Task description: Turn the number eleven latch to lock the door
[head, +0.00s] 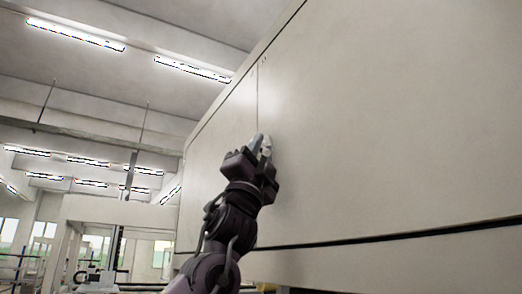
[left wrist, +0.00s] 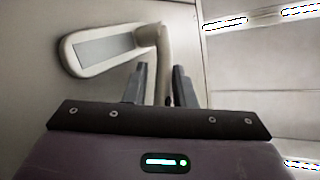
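The latch is a pale lever on a rounded base plate (left wrist: 105,48) with a grey inset, fixed to the light door panel (head: 390,130). Its handle (left wrist: 165,50) bends down between the two fingers of my left gripper (left wrist: 160,85) in the left wrist view. The fingers stand apart on either side of the handle, with a small gap on the left; contact on the right is unclear. In the head view my left gripper (head: 261,147) is up against the panel by a vertical seam and mostly covers the latch. No number is legible. My right gripper is out of view.
The large panel wall fills the right side, with a dark horizontal gap (head: 400,235) low down. Ceiling lights (head: 75,34) hang above. A gantry frame (head: 110,210) and windows stand far back on the left. The space left of my arm is open.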

